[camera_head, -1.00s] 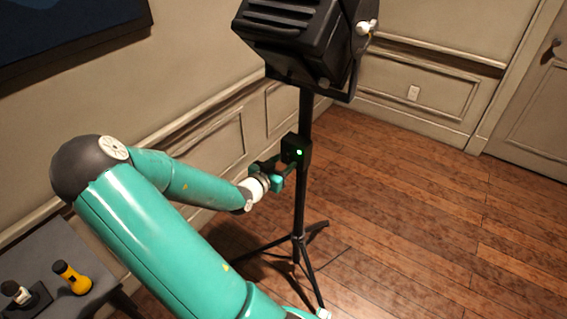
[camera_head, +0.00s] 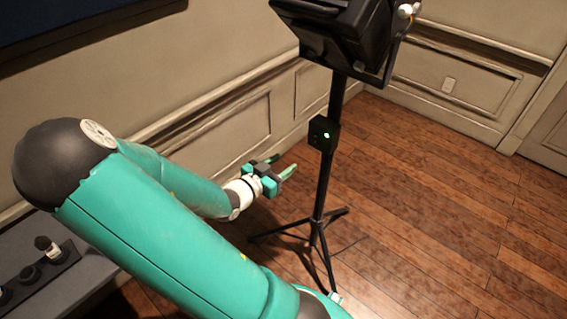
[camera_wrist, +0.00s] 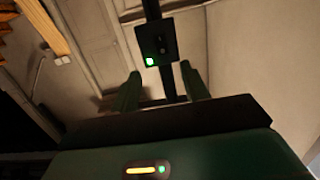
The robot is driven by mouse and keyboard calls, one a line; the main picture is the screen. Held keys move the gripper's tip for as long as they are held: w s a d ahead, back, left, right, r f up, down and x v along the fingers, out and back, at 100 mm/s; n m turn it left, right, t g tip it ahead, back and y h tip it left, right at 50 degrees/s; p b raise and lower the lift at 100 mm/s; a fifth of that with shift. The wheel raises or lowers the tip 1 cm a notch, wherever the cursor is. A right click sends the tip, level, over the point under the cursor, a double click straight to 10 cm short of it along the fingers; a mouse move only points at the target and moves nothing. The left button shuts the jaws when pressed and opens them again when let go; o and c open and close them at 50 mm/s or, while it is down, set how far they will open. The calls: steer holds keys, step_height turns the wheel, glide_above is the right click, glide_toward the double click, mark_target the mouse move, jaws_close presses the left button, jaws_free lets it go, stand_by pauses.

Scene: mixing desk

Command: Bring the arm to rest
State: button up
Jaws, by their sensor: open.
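My gripper (camera_head: 281,167) is at the end of my green arm, left of the black stand's pole. Its two fingers are apart and nothing is between them. They point toward the stand, with a visible gap to it in the head view. In the wrist view my gripper (camera_wrist: 160,92) shows its two green fingers spread at the bottom middle, with the black switch box (camera_wrist: 156,42) beyond and above them. The box also shows on the pole in the head view (camera_head: 323,133), with a lit green light. My arm is bent at its dark elbow.
The black lamp (camera_head: 338,32) tops the tripod stand (camera_head: 317,222), whose legs spread on the wooden floor (camera_head: 430,215). A panelled wall (camera_head: 225,70) runs behind my arm. A grey desk (camera_head: 85,272) with a dark holder is at the lower left. Open floor lies right.

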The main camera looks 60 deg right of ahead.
steer(key=shift+w, duration=0.1)
stand_by(0.3)
steer(key=w+a+f+n+t+y, duration=0.35)
steer(key=w+a+t+y, duration=0.45)
steer(key=w, duration=0.4)
steer(key=w+a+r+n+t+y, duration=0.1)
steer(key=w+a+r+n+y, duration=0.2)
steer(key=a, duration=0.5)
steer(key=w+a+r+n+t+y, duration=0.1)
steer(key=w+a+r+n+y, duration=0.2)
steer(key=a, duration=0.4)
steer(key=s+a+r+n+y, duration=0.2)
steer(key=a+r, duration=0.4)
steer(key=a, duration=0.1)
steer(key=s+a+r+n+g, duration=0.1)
steer(key=s+a+r+n, duration=0.1)
steer(key=s+r+n, duration=0.2)
steer(key=s+a+r+n, duration=0.3)
steer(key=s+r, duration=0.3)
steer(key=s, duration=0.4)
steer(key=shift+s+a+n+g, duration=0.3)
steer(key=shift+n+g, duration=0.1)
steer(key=shift+n, duration=0.25)
steer(key=shift+r, duration=0.1)
